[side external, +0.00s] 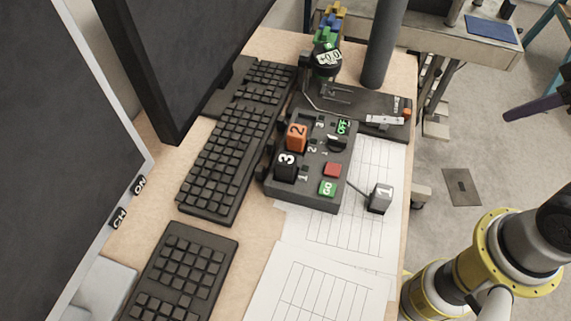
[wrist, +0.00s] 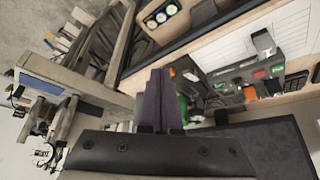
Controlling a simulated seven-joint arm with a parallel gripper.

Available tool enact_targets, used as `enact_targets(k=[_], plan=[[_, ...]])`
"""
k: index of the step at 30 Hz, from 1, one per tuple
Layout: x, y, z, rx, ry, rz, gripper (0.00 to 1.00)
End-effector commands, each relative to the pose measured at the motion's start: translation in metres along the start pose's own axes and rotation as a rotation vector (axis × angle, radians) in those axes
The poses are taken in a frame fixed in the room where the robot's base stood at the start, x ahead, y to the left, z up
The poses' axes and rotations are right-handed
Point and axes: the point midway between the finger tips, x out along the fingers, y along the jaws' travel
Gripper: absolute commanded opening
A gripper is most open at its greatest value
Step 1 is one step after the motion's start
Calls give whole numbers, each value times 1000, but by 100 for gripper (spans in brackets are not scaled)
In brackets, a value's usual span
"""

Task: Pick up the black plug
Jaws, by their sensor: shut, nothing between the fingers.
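The black plug (side external: 286,167), marked 3, sits upright in the dark control box (side external: 318,201) on the desk. An orange plug (side external: 297,137), marked 2, sits just behind it in the same box. My gripper's purple fingers (side external: 510,114) show at the right edge, off the desk and far from the plugs. In the wrist view, my gripper (wrist: 160,75) is shut and empty. The control box (wrist: 262,82) is at the right there; I cannot pick out the black plug.
Keyboards (side external: 225,150) lie left of the box, with large monitors (side external: 185,55) beyond. A device with a dark round post (side external: 381,50) stands behind the box. Paper sheets (side external: 320,285) cover the desk's front right. Open floor lies between desk and gripper.

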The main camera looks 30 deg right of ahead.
Motion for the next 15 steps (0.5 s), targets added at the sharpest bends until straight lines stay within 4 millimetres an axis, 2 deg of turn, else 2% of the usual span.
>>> enact_targets(k=[3,15], plan=[[0,0,0,0,0,0,0],[0,0,0,0,0,0,72]])
